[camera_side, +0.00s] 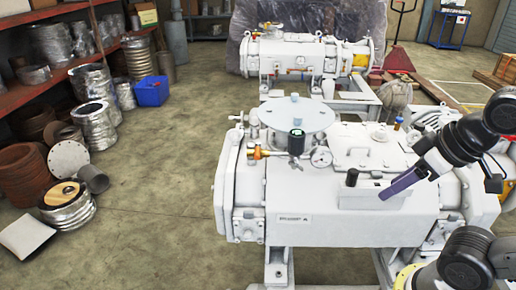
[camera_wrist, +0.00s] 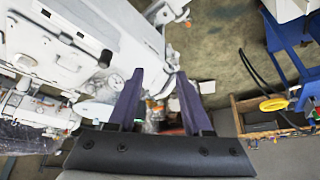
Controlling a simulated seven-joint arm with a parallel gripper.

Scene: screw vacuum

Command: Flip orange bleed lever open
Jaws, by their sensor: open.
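The white vacuum pump (camera_side: 300,200) fills the middle of the side view. A small orange lever with a brass-coloured fitting (camera_side: 258,153) sits on its upper left, beside a dark cylindrical part (camera_side: 296,142) and a round gauge (camera_side: 322,156). My gripper (camera_side: 385,196) has purple fingers and hangs over the right part of the pump, well to the right of the lever. In the wrist view my gripper (camera_wrist: 158,76) has its two fingers apart with nothing held between them. I cannot make out the lever in the wrist view.
A black knob (camera_side: 352,177) stands on the pump close to my gripper. A second pump (camera_side: 305,57) stands behind. Shelves and metal parts (camera_side: 90,85) line the left, with a blue bin (camera_side: 151,91). The wrist view shows a wooden crate (camera_wrist: 262,118).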

